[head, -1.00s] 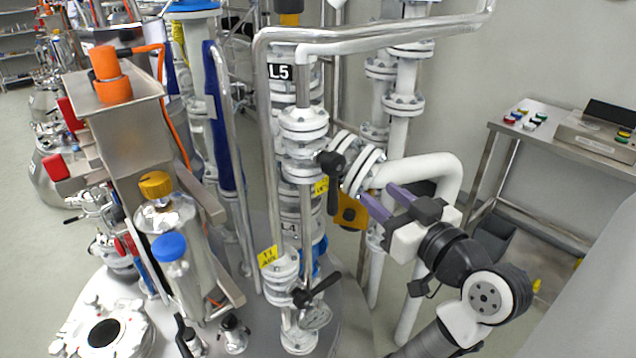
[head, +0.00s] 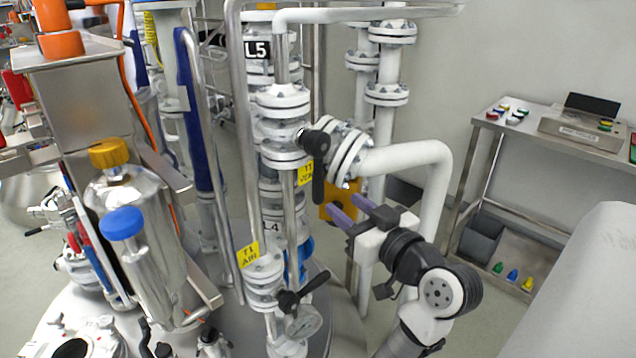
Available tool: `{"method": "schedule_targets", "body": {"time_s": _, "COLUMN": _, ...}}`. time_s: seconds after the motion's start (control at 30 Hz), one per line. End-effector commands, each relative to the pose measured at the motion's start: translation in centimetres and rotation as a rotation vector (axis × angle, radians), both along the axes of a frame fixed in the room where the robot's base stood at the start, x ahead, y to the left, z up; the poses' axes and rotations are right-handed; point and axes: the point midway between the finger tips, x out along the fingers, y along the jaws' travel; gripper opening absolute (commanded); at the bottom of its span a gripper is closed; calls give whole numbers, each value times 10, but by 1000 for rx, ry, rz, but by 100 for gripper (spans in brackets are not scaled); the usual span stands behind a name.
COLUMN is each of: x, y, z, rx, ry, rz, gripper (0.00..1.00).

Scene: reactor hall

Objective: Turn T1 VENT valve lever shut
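The T1 VENT valve has a black lever (head: 318,180) on a white flanged vertical pipe, beside a yellow T1 tag (head: 304,174) whose lower word is hard to read. The lever's handle hangs straight down, along the pipe, from its black hub. My gripper (head: 344,201) is just right of and slightly below the handle's lower end. Its two purple fingers are apart with nothing between them, pointing up and left. I see no contact with the lever, but the depth gap is hard to judge.
A T1 AIR valve with a black lever (head: 303,291) and a gauge (head: 304,321) sits lower down. A thick white pipe (head: 410,158) bends behind my gripper. A yellow-orange block (head: 338,200) is behind the fingers. A steel table (head: 484,122) stands right; steel vessels stand left.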

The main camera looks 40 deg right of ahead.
Motion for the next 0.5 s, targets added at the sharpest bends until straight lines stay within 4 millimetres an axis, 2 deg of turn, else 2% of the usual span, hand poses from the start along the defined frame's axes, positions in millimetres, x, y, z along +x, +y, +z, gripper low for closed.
{"method": "schedule_targets", "body": {"time_s": 0.1, "x": 28, "y": -2, "z": 3, "rx": 1, "ry": 2, "rz": 7, "gripper": 40}}
{"method": "schedule_targets", "body": {"time_s": 0.3, "x": 68, "y": -7, "z": 3, "rx": 0, "ry": 2, "rz": 4, "gripper": 40}}
{"method": "schedule_targets", "body": {"time_s": 0.5, "x": 92, "y": -10, "z": 2, "rx": -2, "ry": 0, "rz": 2, "gripper": 40}}
